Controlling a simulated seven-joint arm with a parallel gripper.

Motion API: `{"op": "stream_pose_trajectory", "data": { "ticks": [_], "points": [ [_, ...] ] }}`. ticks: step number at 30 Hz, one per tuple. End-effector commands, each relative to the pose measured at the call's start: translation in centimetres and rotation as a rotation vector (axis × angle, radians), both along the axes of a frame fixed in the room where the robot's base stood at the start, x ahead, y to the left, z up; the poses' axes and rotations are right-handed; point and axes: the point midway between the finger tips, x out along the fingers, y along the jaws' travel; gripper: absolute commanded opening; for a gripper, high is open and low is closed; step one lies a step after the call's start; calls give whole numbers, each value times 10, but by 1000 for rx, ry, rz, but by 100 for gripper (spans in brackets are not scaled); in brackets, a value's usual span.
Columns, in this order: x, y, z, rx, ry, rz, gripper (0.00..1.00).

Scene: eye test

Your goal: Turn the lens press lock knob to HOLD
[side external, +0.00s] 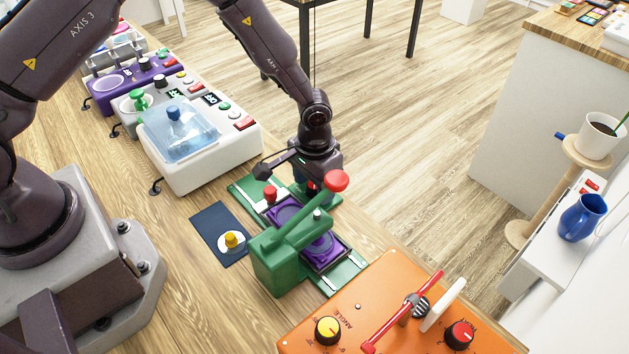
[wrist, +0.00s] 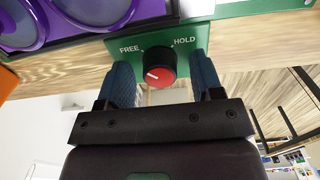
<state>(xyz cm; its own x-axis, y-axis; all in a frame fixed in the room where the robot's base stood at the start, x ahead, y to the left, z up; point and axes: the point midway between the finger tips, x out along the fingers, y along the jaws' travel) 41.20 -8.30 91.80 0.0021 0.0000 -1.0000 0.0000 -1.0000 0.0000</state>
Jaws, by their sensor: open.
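The lens press (side external: 278,262) is green, with a purple lens tray (side external: 284,212) and a lever ending in a red ball (side external: 336,180). Its red lock knob (wrist: 160,68) shows in the wrist view on a green panel, with FREE printed at the upper left and HOLD at the upper right. The knob's white mark is on its left part, on the FREE side. My gripper (wrist: 162,72) is open, with one blue finger on each side of the knob. I cannot tell whether they touch it. In the side view my gripper (side external: 314,187) is at the press's far end, largely hiding the knob.
An orange panel (side external: 385,290) with knobs and a red lever stands at the near right. A dark blue mat (side external: 217,232) with a yellow-knobbed piece lies left of the press. A white machine (side external: 210,165) with a clear blue cover stands behind. The table edge runs close past my gripper.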

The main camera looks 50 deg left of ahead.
Motion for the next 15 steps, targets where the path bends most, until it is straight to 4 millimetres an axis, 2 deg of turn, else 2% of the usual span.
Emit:
{"op": "stream_pose_trajectory", "data": {
  "ticks": [4,10,15],
  "points": [
    [0,0,0,0,0,0,58],
    [0,0,0,0,0,0,12],
    [0,0,0,0,1,-3,11]
  ]
}}
